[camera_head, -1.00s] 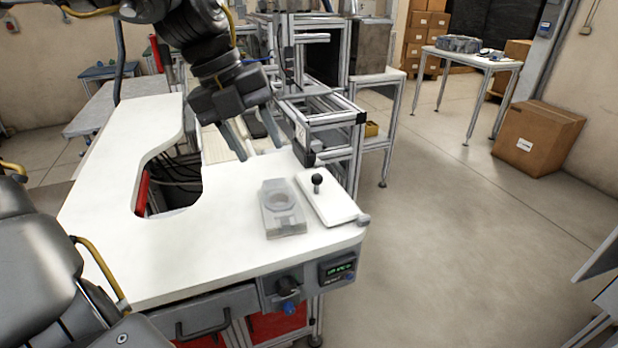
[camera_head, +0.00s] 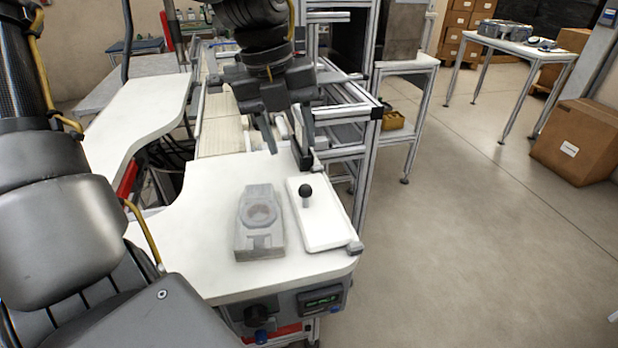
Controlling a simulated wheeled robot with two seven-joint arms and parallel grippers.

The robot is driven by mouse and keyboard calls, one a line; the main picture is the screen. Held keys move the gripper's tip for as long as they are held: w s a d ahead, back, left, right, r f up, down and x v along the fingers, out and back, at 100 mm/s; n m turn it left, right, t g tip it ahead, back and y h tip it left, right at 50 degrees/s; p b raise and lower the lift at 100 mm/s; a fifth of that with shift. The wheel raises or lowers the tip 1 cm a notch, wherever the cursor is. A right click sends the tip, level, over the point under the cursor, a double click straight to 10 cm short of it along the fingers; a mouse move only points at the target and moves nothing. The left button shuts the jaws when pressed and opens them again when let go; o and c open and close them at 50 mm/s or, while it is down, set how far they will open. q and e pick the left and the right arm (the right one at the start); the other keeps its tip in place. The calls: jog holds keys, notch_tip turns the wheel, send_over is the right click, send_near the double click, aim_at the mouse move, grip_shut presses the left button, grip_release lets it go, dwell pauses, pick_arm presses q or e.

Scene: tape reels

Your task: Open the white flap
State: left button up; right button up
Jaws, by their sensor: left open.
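The white flap (camera_head: 322,225) is a flat white plate at the right end of the white worktop. It lies flat and has a black ball knob (camera_head: 305,191) standing on it near its left edge. My left gripper (camera_head: 290,146) hangs from the top centre with its two fingers pointing down and spread apart. It is open and empty, and appears above and behind the flap and knob, apart from them. My right gripper is not in view.
A grey translucent fixture with a round recess (camera_head: 260,222) stands on the worktop (camera_head: 180,258) just left of the flap. An aluminium frame (camera_head: 372,150) rises behind the flap. A control panel (camera_head: 321,302) is on the worktop's front. Open floor lies to the right.

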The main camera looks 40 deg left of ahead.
aim_at(304, 185)
pick_arm(q)
jog(key=f, duration=0.3)
jog(key=w+d+f, duration=0.1)
jog(key=f, duration=0.6)
jog(key=shift+w+d+f, duration=0.1)
jog(key=shift+w+d, duration=0.05)
jog(key=shift+w, duration=0.15)
grip_shut()
